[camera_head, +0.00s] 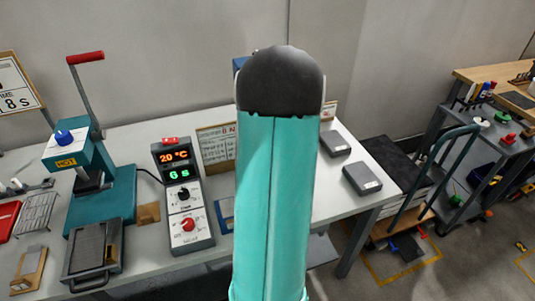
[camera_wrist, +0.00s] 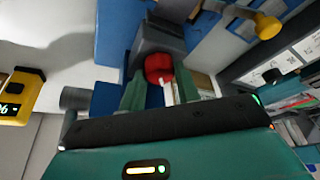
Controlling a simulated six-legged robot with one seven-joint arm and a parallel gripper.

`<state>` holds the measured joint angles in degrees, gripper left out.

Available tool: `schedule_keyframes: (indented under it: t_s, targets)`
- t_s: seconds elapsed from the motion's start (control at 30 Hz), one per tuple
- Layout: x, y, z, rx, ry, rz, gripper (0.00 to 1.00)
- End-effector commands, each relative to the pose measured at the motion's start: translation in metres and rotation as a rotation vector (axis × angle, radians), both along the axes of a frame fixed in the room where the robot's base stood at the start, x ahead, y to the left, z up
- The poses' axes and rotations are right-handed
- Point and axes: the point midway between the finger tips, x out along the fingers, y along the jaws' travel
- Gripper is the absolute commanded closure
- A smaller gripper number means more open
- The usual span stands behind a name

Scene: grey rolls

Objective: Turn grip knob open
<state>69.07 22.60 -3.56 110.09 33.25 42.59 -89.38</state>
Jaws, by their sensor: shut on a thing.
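In the wrist view, a red round knob (camera_wrist: 158,68) with a small white mark sits on a dark grey block (camera_wrist: 158,38) of a blue machine (camera_wrist: 112,40). I take it to be the grip knob. My gripper (camera_wrist: 160,86) has a green finger on each side of the knob and is shut on it. The fingers partly cover its sides, and I cannot tell how far it is turned. In the head view my arm hides the gripper and this knob; only a blue edge (camera_head: 240,62) shows behind the arm.
The wrist view shows a yellow display box (camera_wrist: 22,92) at left and a yellow knob-like part (camera_wrist: 266,26) at upper right. In the head view, a teal press (camera_head: 105,195) and a control box (camera_head: 183,195) stand on the white table (camera_head: 330,205). A cart (camera_head: 410,190) stands at right.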

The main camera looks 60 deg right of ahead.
Motion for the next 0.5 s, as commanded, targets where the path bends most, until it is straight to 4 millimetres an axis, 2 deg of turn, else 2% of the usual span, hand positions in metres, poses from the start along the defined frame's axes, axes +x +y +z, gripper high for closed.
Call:
schedule_keyframes:
  t_s: [0.2,0.5]
  targets:
    - [-0.0014,0.0001,-0.002,0.004,0.004,0.093,0.91]
    - [-0.0016,0.0,-0.0017,0.003,0.003,0.133,0.91]
